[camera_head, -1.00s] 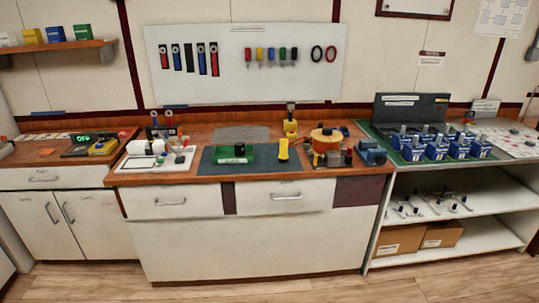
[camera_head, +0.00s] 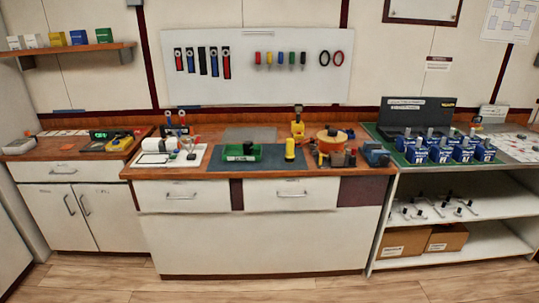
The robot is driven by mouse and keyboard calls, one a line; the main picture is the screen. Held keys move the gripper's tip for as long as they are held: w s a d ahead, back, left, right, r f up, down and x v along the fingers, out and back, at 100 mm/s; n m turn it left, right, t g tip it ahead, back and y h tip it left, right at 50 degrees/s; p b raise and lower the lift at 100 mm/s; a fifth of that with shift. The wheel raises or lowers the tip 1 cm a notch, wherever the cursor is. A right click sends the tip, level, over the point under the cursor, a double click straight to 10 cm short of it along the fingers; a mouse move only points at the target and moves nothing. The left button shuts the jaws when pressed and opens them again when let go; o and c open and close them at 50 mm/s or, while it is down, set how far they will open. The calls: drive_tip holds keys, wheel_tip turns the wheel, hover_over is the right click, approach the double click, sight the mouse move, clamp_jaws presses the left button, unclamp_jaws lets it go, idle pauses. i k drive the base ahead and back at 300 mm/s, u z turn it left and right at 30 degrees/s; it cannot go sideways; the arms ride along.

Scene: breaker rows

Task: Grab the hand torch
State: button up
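A small upright yellow cylinder with a dark top (camera_head: 290,149) stands on the dark blue mat (camera_head: 270,160) on the middle bench; it looks like the hand torch, though it is too small to be sure. A second yellow thing with a dark top (camera_head: 298,124) stands behind it, near the back of the bench; I cannot tell what it is. My gripper is not in view.
A white tray (camera_head: 163,157) is further left. Blue breaker-like units (camera_head: 441,154) stand on the right bench. The floor (camera_head: 300,289) in front is clear.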

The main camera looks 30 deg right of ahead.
sight(289, 157)
drive_tip(key=u, duration=0.3)
drive_tip(key=i, duration=1)
drive_tip(key=u, duration=0.1)
drive_tip(key=k, duration=0.95)
drive_tip(key=z, duration=0.15)
drive_tip(key=i, duration=0.65)
